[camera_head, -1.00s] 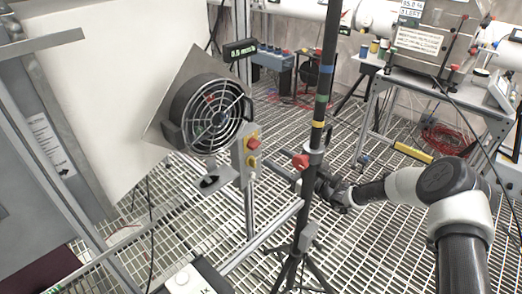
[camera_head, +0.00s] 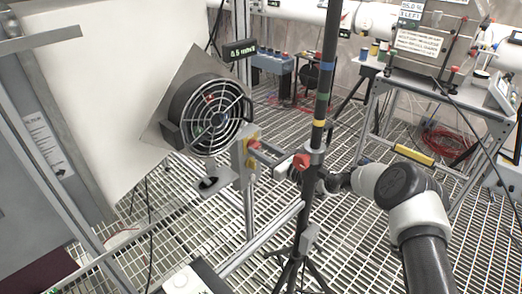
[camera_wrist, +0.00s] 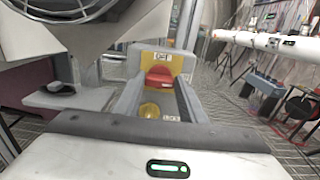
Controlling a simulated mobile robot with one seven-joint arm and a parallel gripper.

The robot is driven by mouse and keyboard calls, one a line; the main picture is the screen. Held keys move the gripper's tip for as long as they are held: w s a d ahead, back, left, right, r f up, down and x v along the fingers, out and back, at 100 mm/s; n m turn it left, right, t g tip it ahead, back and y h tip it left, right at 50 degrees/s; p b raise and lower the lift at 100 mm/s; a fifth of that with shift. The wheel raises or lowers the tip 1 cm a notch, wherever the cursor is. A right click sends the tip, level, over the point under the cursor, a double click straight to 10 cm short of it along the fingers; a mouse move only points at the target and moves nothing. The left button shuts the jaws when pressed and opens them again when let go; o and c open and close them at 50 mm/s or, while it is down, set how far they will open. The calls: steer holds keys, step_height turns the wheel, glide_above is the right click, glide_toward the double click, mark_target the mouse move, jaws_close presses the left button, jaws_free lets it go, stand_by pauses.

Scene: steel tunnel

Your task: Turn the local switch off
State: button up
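A grey switch box (camera_head: 240,153) stands on a metal post beside the fan. It carries a red knob (camera_head: 254,145) on a yellow plate, with a yellow button below, largely hidden by my gripper in the head view. In the wrist view the red knob (camera_wrist: 160,76) is straight ahead, and the yellow button (camera_wrist: 150,110) shows lower, between the fingers. My gripper (camera_head: 262,153) points left at the box, its fingertips close to the front. In the wrist view my gripper (camera_wrist: 158,88) is open, one finger on each side of the red knob. I cannot tell whether they touch it.
A round caged fan (camera_head: 210,115) is just left of the box, with a small grey shelf (camera_head: 213,183) below. A bench (camera_head: 440,95) is at the right. The floor is metal grating.

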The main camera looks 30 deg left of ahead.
steer(key=c, duration=0.4)
steer(key=shift+f, duration=0.1)
steer(key=n+b, duration=0.2)
steer(key=n, duration=0.1)
steer(key=shift+f+n+b, duration=0.1)
steer(key=shift+n+b, duration=0.2)
steer(key=shift+n, duration=0.1)
steer(key=n+b, duration=0.2)
steer(key=n, duration=0.2)
steer(key=shift+s+n+b, duration=0.15)
steer(key=shift+n+b, duration=0.15)
steer(key=n+b, duration=0.2)
steer(key=n, duration=0.2)
steer(key=shift+b, duration=0.4)
steer(key=shift+n+b, duration=0.4)
steer(key=shift+n, duration=2.4)
